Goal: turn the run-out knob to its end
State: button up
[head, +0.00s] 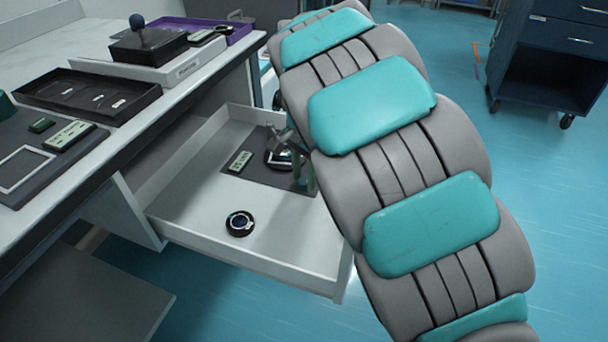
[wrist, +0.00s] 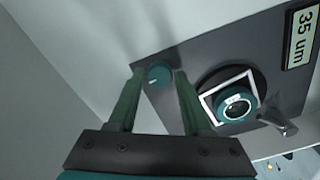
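A small round teal knob (wrist: 159,75) with a pale mark on top sits on a dark grey plate (wrist: 205,62) in the wrist view; I take it for the run-out knob. My gripper (wrist: 160,73) is open, its two green fingers pointing at the plate with the knob between their tips. A gap shows on each side, and I cannot tell whether the fingers reach around the knob or stop above it. In the head view the plate (head: 262,174) lies in an open drawer, and my arm hides the knob.
Beside the knob are a black round mount with a white square frame (wrist: 207,99), a grey lever (wrist: 278,123) and a "35 um" label (wrist: 302,36). A black ring (head: 240,223) lies in the drawer (head: 185,208). The bench (head: 80,150) holds trays at left.

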aim_at(304, 180)
jog(key=shift+o, duration=1.3)
notch_tip(304, 180, up, 7)
jog(key=shift+r, duration=0.4)
jog(key=shift+s, duration=0.1)
